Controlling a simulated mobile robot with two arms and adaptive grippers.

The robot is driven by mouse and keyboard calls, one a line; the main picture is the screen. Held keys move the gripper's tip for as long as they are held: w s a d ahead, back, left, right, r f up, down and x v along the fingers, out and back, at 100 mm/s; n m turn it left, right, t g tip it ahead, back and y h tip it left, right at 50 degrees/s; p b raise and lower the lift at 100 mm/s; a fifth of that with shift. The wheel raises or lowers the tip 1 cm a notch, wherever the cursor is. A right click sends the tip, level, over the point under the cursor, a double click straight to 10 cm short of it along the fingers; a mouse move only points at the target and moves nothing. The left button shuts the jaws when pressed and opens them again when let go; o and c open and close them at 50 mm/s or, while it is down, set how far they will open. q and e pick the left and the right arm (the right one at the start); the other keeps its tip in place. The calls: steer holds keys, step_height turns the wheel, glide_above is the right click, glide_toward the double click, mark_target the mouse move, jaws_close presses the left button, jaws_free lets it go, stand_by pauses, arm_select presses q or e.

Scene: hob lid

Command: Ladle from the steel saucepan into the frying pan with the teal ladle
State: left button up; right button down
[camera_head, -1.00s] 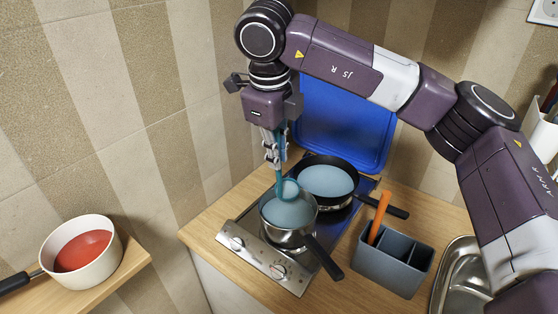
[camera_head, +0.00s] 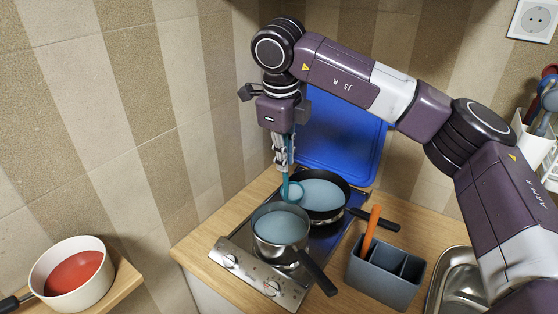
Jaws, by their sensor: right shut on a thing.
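The steel saucepan (camera_head: 282,247) stands on the hob (camera_head: 237,263) with pale blue liquid inside and its black handle toward the lower right. The black frying pan (camera_head: 346,208) stands behind it and also holds pale blue liquid. My right gripper (camera_head: 283,165) points down above the pans, shut on the teal ladle (camera_head: 286,183). The ladle hangs upright, its bowl holding pale blue liquid, near the saucepan's back rim and the frying pan's left edge. I cannot tell its exact height. My left gripper does not show.
A blue board (camera_head: 338,140) leans at the back wall. A grey divided holder (camera_head: 378,277) with an orange-handled utensil (camera_head: 371,228) stands right of the pans, beside a sink (camera_head: 458,283). A cream pan (camera_head: 93,291) of red liquid sits on a shelf at left.

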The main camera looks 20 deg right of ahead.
steer(key=w+d+p, duration=0.7)
steer(key=w+d, duration=0.2)
steer(key=d, duration=0.3)
steer(key=shift+w+d+p, duration=0.3)
steer(key=shift+w, duration=0.1)
stand_by(0.6)
steer(key=shift+f, duration=0.1)
stand_by(0.4)
